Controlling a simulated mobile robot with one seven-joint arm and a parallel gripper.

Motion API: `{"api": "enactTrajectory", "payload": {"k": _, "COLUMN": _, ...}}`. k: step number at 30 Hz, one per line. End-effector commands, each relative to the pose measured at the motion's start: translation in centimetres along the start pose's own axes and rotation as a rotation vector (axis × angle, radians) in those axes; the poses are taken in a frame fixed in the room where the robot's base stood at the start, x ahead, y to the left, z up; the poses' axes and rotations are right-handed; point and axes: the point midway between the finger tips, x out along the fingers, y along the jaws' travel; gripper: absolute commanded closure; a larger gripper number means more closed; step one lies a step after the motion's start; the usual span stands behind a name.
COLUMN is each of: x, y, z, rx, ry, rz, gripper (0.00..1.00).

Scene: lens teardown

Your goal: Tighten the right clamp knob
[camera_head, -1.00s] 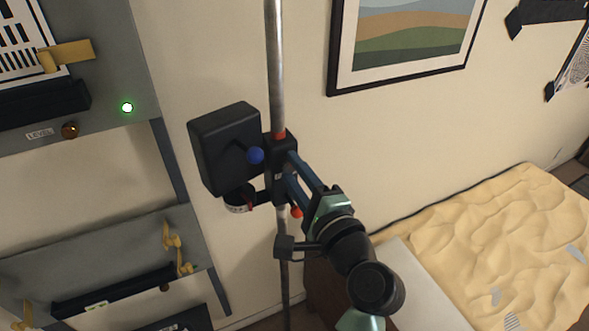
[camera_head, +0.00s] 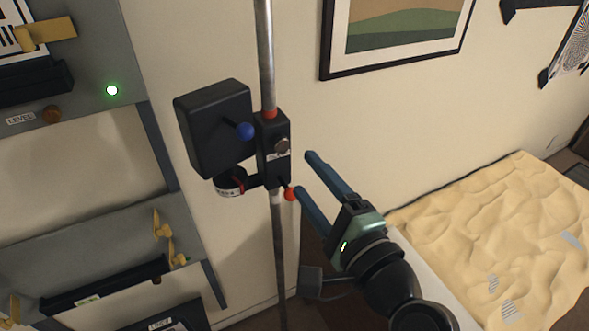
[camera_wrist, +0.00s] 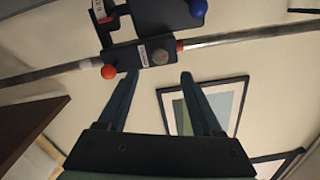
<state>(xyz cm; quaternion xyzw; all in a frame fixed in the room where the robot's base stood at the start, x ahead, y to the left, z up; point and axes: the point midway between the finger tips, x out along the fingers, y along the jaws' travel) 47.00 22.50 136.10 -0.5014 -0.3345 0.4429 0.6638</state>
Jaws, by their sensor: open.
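A black clamp block (camera_head: 272,160) sits on the upright metal pole, and it also shows in the wrist view (camera_wrist: 127,57). A round grey knob (camera_head: 282,146) is on its face, centred ahead of the fingers in the wrist view (camera_wrist: 160,57). An orange-red ball (camera_head: 291,194) sticks out low on the block; in the wrist view (camera_wrist: 108,72) it is left of the knob. My gripper (camera_head: 306,173) is open and empty, right of the block and apart from the knob. Its two blue fingers (camera_wrist: 159,76) point toward the block.
A black box (camera_head: 214,130) with a blue ball lever (camera_head: 245,131) is left of the clamp, above a dark ring (camera_head: 230,183). Grey panels (camera_head: 100,245) stand at the left. A framed picture (camera_head: 395,35) hangs behind. A sand-coloured rumpled surface (camera_head: 480,230) lies at the right.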

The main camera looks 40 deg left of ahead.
Motion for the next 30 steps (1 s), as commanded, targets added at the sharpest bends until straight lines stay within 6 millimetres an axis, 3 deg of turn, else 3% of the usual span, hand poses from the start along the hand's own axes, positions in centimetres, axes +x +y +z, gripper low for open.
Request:
{"api": "enactTrajectory", "payload": {"k": 3, "x": -2.5, "y": 0.3, "z": -0.2, "rx": -0.002, "ry": 0.004, "rz": -0.002, "gripper": 0.33}}
{"api": "enactTrajectory", "payload": {"k": 9, "x": -4.7, "y": 0.1, "z": -0.1, "rx": 0.000, "ry": 0.000, "rz": -0.001, "gripper": 0.33}}
{"api": "enactTrajectory", "payload": {"k": 30, "x": -5.1, "y": -0.2, "z": -0.2, "rx": -0.023, "ry": 0.013, "rz": -0.002, "gripper": 0.33}}
